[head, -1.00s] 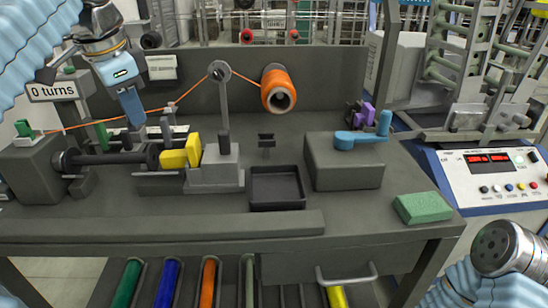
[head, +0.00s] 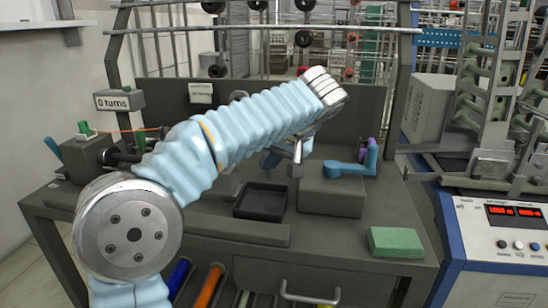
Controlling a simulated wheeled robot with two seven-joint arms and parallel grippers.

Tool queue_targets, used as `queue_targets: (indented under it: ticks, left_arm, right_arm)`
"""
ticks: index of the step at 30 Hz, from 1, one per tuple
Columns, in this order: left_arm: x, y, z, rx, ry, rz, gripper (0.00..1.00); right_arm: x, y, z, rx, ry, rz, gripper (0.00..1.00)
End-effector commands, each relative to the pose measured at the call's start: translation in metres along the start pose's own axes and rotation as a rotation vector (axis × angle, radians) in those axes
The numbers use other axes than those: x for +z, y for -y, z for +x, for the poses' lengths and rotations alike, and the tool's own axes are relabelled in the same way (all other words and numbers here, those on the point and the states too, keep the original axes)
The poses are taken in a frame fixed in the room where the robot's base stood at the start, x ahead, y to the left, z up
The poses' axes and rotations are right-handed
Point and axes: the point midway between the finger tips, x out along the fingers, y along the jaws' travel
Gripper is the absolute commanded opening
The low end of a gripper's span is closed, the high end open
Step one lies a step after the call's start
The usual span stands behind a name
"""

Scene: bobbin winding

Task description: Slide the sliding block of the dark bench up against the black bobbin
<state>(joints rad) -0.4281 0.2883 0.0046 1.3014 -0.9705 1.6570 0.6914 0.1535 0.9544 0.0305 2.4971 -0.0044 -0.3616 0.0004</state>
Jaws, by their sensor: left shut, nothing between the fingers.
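The dark bench (head: 330,250) fills the middle of the head view. My left arm crosses in front of it from lower left to upper middle and bends back at the wrist. My left gripper (head: 251,147) shows only partly, behind the forearm, over the right-middle of the bench; it is shut and empty. The black bobbin and the yellow-ended sliding block are hidden behind my left arm. Only the left end of the dark spindle (head: 122,158) shows, left of the arm. My right gripper is out of view.
An empty black tray (head: 260,214) sits at the bench's middle. A counter sign reads "0 turns" (head: 118,101). A blue-edged control console (head: 500,245) stands at right.

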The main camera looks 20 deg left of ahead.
Motion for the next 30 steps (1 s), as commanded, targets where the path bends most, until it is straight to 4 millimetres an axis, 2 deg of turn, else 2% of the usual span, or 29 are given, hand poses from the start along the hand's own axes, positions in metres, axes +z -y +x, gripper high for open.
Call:
queue_targets:
  ticks: [1, 7, 9, 15, 30]
  left_arm:
    - [0.001, 0.0, 0.013, -0.003, 0.004, 0.0, 0.0]
    - [0.001, 0.001, 0.054, -0.001, 0.003, -0.001, 0.0]
    - [0.0, 0.013, 0.058, 0.0, 0.003, -0.004, 0.0]
    - [0.0, 0.031, 0.068, 0.001, 0.002, 0.0, 0.0]
    - [0.001, 0.039, 0.072, 0.001, 0.002, -0.001, 0.0]
  right_arm:
    - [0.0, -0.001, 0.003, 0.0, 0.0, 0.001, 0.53]
    - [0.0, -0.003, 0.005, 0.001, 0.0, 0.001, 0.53]
    - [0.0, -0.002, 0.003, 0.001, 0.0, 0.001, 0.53]
    - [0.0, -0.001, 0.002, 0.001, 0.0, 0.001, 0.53]
    - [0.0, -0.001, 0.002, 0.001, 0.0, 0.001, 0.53]
